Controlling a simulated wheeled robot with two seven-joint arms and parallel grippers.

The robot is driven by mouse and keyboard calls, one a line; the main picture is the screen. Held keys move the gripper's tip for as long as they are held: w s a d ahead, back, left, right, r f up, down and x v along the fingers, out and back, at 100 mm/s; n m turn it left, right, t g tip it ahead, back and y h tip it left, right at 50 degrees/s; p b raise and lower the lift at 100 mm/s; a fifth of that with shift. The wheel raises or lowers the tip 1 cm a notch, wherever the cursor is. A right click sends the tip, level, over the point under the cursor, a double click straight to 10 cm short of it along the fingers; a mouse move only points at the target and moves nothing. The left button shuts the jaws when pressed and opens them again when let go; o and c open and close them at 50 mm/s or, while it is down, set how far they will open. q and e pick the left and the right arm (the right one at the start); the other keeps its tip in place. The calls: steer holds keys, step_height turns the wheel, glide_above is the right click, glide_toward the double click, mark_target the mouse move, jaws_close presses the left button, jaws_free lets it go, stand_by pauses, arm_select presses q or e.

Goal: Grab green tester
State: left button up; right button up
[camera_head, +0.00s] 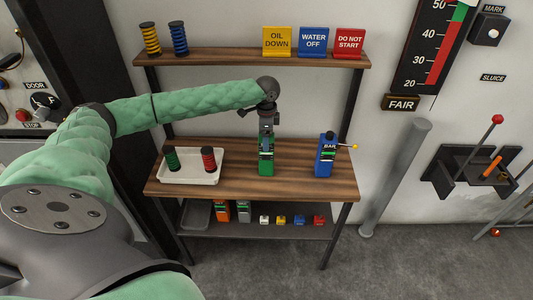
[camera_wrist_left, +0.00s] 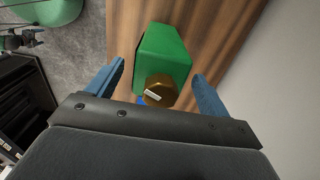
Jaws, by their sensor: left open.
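The green tester (camera_head: 266,165) stands upright on the wooden middle shelf of the rack in the head view. My left gripper (camera_head: 267,135) is directly above it, pointing down. In the left wrist view the green tester (camera_wrist_left: 166,57) shows from above with a brass-coloured knob, between the two blue fingers of my open left gripper (camera_wrist_left: 160,80). There is a visible gap beside each finger. Whether the fingertips reach down past the tester's top is hard to tell.
A blue tester (camera_head: 326,158) with a side lever stands to the right on the same shelf (camera_head: 225,182). A white tray (camera_head: 190,179) with a green and a red coil is to the left. The upper shelf (camera_head: 220,60) holds signs and coils.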

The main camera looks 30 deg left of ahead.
arm_select(q)
steer(key=shift+f, duration=0.1)
steer(key=c, duration=0.5)
jaws_close()
steer(key=shift+w+r, duration=0.1)
steer(key=shift+r, duration=0.15)
